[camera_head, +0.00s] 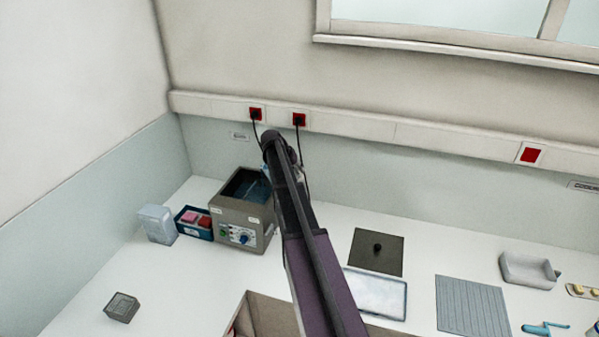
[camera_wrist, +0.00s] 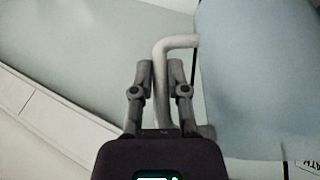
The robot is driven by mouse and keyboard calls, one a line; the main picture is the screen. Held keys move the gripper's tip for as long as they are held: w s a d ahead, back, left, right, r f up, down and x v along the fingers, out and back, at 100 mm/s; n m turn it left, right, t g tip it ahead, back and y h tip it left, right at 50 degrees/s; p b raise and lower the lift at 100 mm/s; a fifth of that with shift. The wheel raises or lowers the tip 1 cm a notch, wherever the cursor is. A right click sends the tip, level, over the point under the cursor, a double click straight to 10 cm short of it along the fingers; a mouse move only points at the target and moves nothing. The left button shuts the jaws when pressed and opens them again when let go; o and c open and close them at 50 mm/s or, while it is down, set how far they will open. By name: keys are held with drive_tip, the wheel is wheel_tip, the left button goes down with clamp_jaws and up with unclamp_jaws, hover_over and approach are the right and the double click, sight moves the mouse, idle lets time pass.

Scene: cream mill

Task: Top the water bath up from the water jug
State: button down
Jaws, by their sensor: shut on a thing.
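The water bath (camera_head: 228,222) is a grey-brown box with an open top and a front panel with a green switch and a blue-ringed dial. Its inside (camera_head: 250,186) looks dark blue; I cannot tell the water level. My gripper (camera_wrist: 161,70) is shut on the pale grey handle (camera_wrist: 181,42) of the water jug. The jug's pale blue body (camera_wrist: 260,85) appears to fill the right of the wrist view. In the head view my arm reaches up beside the bath's right edge and hides the gripper and most or all of the jug. I cannot tell its tilt.
A blue tray (camera_head: 192,229) with pink and red items and a clear box (camera_head: 157,223) stand left of the bath. Two plugged cables hang from the wall trunking (camera_head: 362,124) behind it. A dark plate (camera_head: 377,251) lies to the right. The left front counter is mostly free.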

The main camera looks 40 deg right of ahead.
drive_tip(key=shift+g, duration=0.3)
drive_tip(key=shift+w+a+r+n+g+h+b, duration=0.25)
drive_tip(key=shift+r+g+h+b, duration=0.1)
drive_tip(key=shift+g+h+b, duration=0.15)
drive_tip(key=shift+w+a+r+n+g+h+b, duration=0.15)
drive_tip(key=shift+w+r+g+h+b, duration=0.2)
drive_tip(key=shift+g+h, duration=0.2)
drive_tip(key=shift+r, duration=0.1)
drive_tip(key=shift+w+a+r+n+g+h+b, duration=0.2)
drive_tip(key=shift+w+a+r+g+h+b, duration=0.2)
drive_tip(key=shift+h, duration=0.2)
drive_tip(key=shift+w+a+r+n+g+h+b, duration=0.2)
drive_tip(key=shift+w+r+g+h+b, duration=0.15)
drive_tip(key=shift+r+g+h, duration=0.15)
drive_tip(key=shift+w+a+r+n+g+h+b, duration=0.4)
drive_tip(key=shift+w+a+r+g+h+b, duration=0.45)
drive_tip(key=shift+w+r+h, duration=0.15)
idle(0.9)
drive_tip(key=shift+s, duration=0.1)
idle(1.0)
